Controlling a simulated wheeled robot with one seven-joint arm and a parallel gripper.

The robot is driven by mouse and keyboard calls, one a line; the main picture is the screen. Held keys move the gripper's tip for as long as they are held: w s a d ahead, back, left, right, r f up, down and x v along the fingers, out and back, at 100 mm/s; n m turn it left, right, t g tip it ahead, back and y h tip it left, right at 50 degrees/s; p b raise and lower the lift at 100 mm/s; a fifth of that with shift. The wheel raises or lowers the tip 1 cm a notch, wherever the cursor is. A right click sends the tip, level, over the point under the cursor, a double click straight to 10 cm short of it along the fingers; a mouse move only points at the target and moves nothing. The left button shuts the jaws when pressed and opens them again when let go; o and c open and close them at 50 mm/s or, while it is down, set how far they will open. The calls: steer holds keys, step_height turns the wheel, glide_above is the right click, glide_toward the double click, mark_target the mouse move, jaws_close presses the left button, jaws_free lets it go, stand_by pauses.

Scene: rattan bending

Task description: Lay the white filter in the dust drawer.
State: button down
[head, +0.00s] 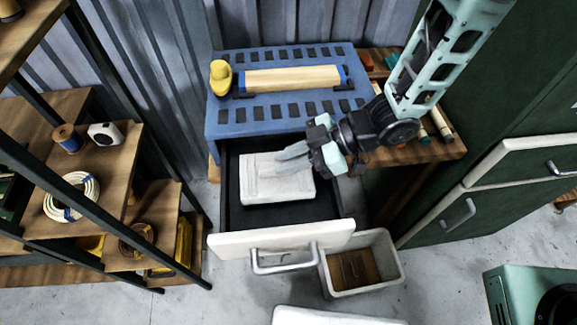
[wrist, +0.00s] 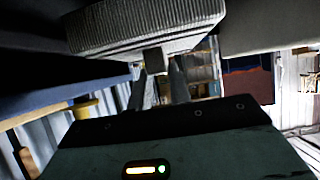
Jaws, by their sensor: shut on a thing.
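The white filter (head: 280,184) is a flat, pale block within the outline of the open dust drawer (head: 225,242). The drawer has a dark inside, a white front and a grey handle. My gripper (head: 292,158) reaches in from the right and is shut on the filter. In the wrist view the filter (wrist: 150,25) shows ribbed sides at the top, with a small tab (wrist: 155,61) between the fingertips (wrist: 157,78). The filter looks nearly level. I cannot tell whether it touches the drawer floor. Dark drawer floor shows at its front and left.
The blue slotted table (head: 230,125) above the drawer bears a wooden strip (head: 292,78) and a yellow object (head: 220,76). A white bin (head: 392,270) stands at the drawer's front right. Shelves (head: 110,165) stand left, a green cabinet (head: 440,225) right.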

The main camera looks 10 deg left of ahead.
steer(key=shift+f, duration=1.55)
steer(key=shift+f, duration=0.1)
steer(key=c, duration=1.3)
jaws_free()
